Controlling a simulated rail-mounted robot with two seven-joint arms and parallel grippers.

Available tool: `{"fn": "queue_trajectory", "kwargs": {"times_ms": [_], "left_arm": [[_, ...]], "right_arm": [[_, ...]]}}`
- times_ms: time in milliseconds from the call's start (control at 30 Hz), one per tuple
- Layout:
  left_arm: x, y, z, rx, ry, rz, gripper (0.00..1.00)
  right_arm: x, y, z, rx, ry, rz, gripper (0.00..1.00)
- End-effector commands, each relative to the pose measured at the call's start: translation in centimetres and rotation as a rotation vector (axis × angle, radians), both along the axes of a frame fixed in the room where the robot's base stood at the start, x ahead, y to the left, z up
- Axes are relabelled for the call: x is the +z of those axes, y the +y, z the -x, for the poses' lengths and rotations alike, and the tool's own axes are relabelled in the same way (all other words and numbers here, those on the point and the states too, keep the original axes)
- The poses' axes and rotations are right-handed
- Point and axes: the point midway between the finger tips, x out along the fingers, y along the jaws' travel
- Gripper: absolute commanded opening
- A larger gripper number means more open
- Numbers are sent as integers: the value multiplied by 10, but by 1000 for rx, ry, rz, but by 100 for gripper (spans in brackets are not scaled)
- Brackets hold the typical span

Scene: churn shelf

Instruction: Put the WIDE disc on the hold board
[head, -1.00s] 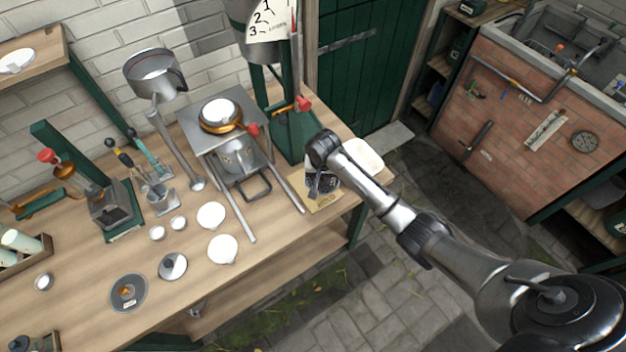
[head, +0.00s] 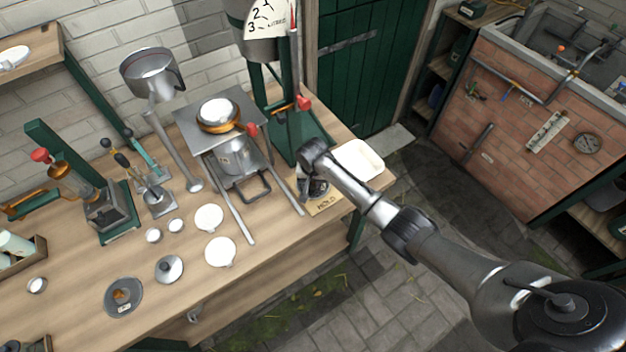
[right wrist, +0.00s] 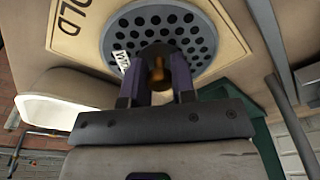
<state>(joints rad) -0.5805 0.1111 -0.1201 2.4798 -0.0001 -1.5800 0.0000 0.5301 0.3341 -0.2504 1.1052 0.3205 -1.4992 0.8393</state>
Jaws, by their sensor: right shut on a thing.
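The WIDE disc (right wrist: 193,68) is a grey round plate full of round holes, with a brass knob in its middle and a small, partly hidden white label. My right gripper (right wrist: 158,72) is shut on the knob. In the head view my right gripper (head: 315,184) is at the table's right front corner, largely hidden by its own arm. The hold board (head: 327,206) is a light wooden square marked HOLD. In the right wrist view the disc lies over the board (right wrist: 72,38); I cannot tell whether they touch. My left gripper is not in view.
A cream tray (head: 359,160) stands right beside the board. A metal stand (head: 222,125) with a pot and long rails is to its left. A green press (head: 300,140) rises behind. White discs (head: 220,251) and a dark plate (head: 123,297) lie on the table's front left.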

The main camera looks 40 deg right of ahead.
Motion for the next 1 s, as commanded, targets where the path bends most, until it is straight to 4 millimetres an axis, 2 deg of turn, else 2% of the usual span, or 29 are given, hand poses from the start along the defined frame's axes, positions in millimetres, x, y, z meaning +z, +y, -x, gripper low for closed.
{"fn": "queue_trajectory", "kwargs": {"times_ms": [300,333,567,867,1000], "left_arm": [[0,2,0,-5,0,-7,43],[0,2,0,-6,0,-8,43],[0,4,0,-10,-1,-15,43],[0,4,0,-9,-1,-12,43],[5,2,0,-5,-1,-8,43]], "right_arm": [[-3,0,0,0,0,0,0],[-3,0,0,0,-1,1,26],[-2,0,0,0,-1,1,48],[0,0,0,0,-1,1,50],[15,1,0,0,-3,0,50]]}}
